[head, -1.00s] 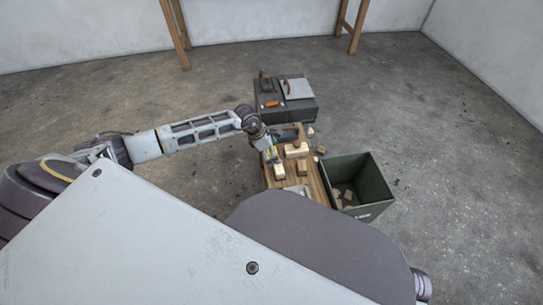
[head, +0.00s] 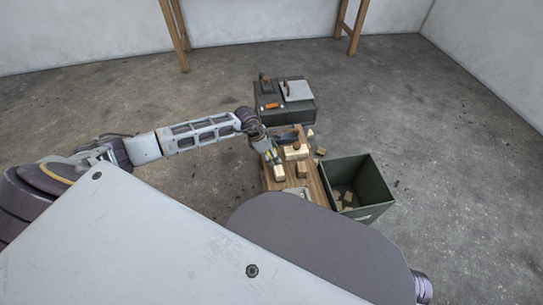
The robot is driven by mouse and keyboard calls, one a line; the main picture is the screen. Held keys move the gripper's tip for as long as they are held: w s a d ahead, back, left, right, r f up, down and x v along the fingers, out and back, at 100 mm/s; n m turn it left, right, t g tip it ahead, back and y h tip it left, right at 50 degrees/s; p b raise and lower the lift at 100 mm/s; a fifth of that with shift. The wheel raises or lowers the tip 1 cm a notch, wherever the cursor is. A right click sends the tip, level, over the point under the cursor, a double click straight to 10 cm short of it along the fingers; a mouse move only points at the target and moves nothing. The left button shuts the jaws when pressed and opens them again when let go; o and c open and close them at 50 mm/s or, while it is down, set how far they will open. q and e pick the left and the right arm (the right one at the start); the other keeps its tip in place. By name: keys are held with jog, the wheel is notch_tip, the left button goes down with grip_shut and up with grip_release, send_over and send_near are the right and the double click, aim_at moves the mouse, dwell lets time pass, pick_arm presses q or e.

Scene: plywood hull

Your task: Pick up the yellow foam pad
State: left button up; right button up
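My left gripper (head: 273,158) reaches down over the left side of a small wooden table (head: 316,187), just behind a pale block (head: 278,173). It is too small in the head view to tell whether its fingers are apart or closed. I cannot clearly make out the yellow foam pad. A tiny yellowish patch shows at the fingertips, but I cannot tell whether it is the pad or part of the gripper. My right gripper is not in view.
Dark cases (head: 284,111) with tools stand behind. Open concrete floor surrounds them.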

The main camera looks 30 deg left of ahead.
pick_arm(q)
jog(key=shift+r, duration=0.1)
jog(key=shift+r, duration=0.55)
notch_tip(320, 180, up, 7)
jog(key=p, duration=0.2)
jog(key=shift+p, duration=0.35)
jog(key=shift+r, duration=0.9)
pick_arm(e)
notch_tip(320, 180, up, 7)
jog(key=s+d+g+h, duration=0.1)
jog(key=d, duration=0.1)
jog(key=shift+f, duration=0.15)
pick_arm(q)
jog(key=o, duration=0.3)
jog(key=c, duration=0.4)
jog(key=shift+f+m, duration=0.15)
jog(key=shift+m, duration=0.15)
